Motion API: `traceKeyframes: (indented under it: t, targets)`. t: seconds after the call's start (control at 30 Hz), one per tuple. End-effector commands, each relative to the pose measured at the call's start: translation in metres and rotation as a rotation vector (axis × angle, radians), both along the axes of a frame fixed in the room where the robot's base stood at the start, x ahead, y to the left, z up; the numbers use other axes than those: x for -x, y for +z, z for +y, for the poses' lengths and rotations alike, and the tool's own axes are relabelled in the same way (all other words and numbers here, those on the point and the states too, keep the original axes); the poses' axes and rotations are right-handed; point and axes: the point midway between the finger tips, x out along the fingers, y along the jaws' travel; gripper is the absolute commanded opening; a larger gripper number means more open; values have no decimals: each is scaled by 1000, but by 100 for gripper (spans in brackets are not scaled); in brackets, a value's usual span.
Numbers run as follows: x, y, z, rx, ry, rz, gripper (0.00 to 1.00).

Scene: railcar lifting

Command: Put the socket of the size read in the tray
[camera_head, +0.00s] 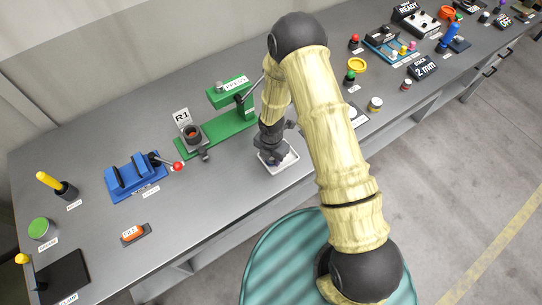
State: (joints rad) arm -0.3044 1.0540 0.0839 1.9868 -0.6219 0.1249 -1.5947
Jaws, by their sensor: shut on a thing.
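My gripper (271,146) points down over the small white tray (291,162) near the middle of the bench. It is shut on a small dark piece, which looks like the socket. The piece is mostly hidden by the fingers, so its size cannot be read. I cannot tell whether it touches the tray floor. The tray's rim shows around and to the right of the gripper. A dark display (423,67) at the right reads "2 mm".
A green fixture (218,128) stands just left of my gripper, with a dark cup (192,133) by the R1 sign (182,117). A blue vise (137,177) with a red-knobbed handle is farther left. Several small parts crowd the right. The bench front below the tray is clear.

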Motion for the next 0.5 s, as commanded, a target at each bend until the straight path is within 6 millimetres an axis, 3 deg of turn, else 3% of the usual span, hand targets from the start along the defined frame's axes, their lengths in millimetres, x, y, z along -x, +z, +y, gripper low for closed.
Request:
traceKeyframes:
  t: [0.13, 0.17, 0.2, 0.5]
  targets:
    - [0, -4, 0, 0, 0, 0, 7]
    - [0, -3, 0, 0, 1, 0, 41]
    - [0, -3, 0, 0, 0, 0, 46]
    - [0, -2, 1, 1, 2, 1, 46]
